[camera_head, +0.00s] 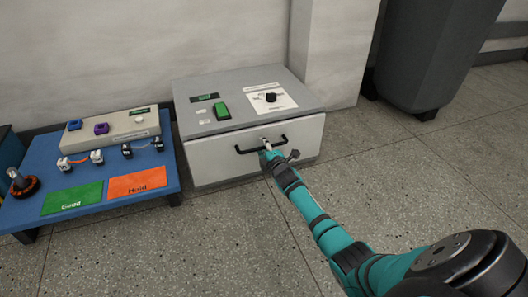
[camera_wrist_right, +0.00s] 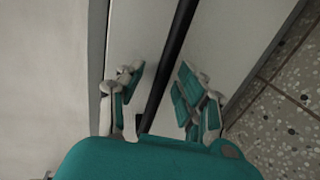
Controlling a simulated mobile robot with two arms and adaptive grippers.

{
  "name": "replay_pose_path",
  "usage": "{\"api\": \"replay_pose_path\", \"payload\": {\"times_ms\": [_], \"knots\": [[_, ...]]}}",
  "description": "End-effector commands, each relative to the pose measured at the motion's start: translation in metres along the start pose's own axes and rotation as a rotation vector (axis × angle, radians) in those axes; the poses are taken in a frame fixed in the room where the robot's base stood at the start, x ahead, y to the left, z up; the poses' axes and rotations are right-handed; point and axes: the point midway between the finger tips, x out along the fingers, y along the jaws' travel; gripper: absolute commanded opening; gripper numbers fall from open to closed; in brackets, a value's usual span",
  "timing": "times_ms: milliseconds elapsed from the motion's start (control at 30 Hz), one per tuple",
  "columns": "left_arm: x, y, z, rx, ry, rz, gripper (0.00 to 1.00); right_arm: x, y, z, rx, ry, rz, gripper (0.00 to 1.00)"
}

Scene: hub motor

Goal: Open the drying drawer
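The drying drawer (camera_head: 212,160) is the white front of a grey box-shaped unit, with a black bar handle (camera_head: 242,151) across its upper part. The drawer front looks shut, close against the unit. My right gripper (camera_head: 266,147) is at the middle of the handle. In the right wrist view, the dark handle bar (camera_wrist_right: 177,47) runs between the two fingers of my right gripper (camera_wrist_right: 158,88). The fingers are apart, one on each side of the bar, and I see no clear grip on it. My left gripper is not in view.
The unit's top (camera_head: 235,88) carries a green switch (camera_head: 222,111) and a black knob (camera_head: 271,97). A blue table (camera_head: 110,188) with green and orange mats stands close at left. A dark grey bin-like object (camera_head: 430,50) stands back right. The floor in front of the drawer is clear except for my arm.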

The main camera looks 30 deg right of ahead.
Motion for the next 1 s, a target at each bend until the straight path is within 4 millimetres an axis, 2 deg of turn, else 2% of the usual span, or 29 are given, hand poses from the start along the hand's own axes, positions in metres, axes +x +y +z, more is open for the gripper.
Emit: {"api": "replay_pose_path", "payload": {"times_ms": [200, 500, 1000], "knots": [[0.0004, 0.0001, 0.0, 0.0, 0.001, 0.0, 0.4, 0.0, 0.0001, 0.0, 0.0, 0.0, -0.001, 0.36], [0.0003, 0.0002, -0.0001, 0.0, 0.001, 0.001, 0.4, -0.0002, -0.0002, -0.0002, 0.0, 0.0, -0.001, 0.0], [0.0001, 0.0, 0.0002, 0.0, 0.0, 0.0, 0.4, -0.0003, -0.0005, -0.0004, 0.0, 0.001, -0.001, 0.0]]}}
